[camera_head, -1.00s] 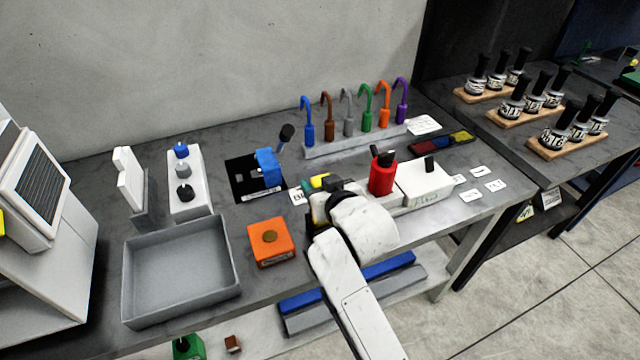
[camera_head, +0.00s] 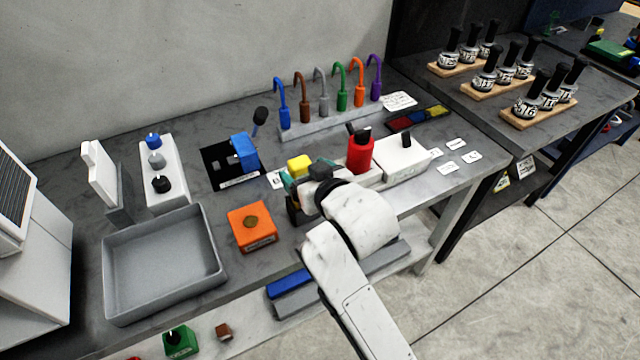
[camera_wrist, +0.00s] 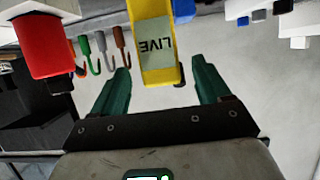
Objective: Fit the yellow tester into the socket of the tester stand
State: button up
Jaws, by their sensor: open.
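The yellow tester (camera_head: 299,164) stands on the bench just beyond my gripper in the head view. In the wrist view the tester (camera_wrist: 157,45) bears a grey label reading "LIVE" and lies between the fingers. My gripper (camera_head: 298,183) is open; in the wrist view its green fingers (camera_wrist: 162,80) are on either side of the tester with gaps. A white block (camera_head: 402,158) with a black knob and a red cylinder (camera_head: 360,153) stand right of the gripper. I cannot tell which fixture is the tester stand, and no socket shows clearly.
An orange box (camera_head: 252,228) and a grey tray (camera_head: 110,282) are left of my gripper. A blue lever unit (camera_head: 244,150) stands behind. A rack of coloured hooks (camera_head: 330,118) is at the back. Bench between orange box and gripper is clear.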

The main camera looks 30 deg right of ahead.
jog(key=v, duration=0.7)
jog(key=shift+s, duration=0.2)
jog(key=s+d+f+g, duration=0.5)
jog(key=s+f, duration=0.4)
jog(key=f, duration=0.3)
jog(key=s+d+f+g, duration=0.1)
jog(key=s+f+g, duration=0.2)
jog(key=s, duration=0.6)
jog(key=s+d+f+g, duration=0.1)
jog(key=s+f+g, duration=0.3)
jog(key=s+f, duration=0.3)
jog(key=shift+s+d+f+m, duration=0.3)
jog(key=shift+s+d, duration=0.1)
jog(key=shift+s, duration=0.8)
jog(key=shift+r, duration=0.1)
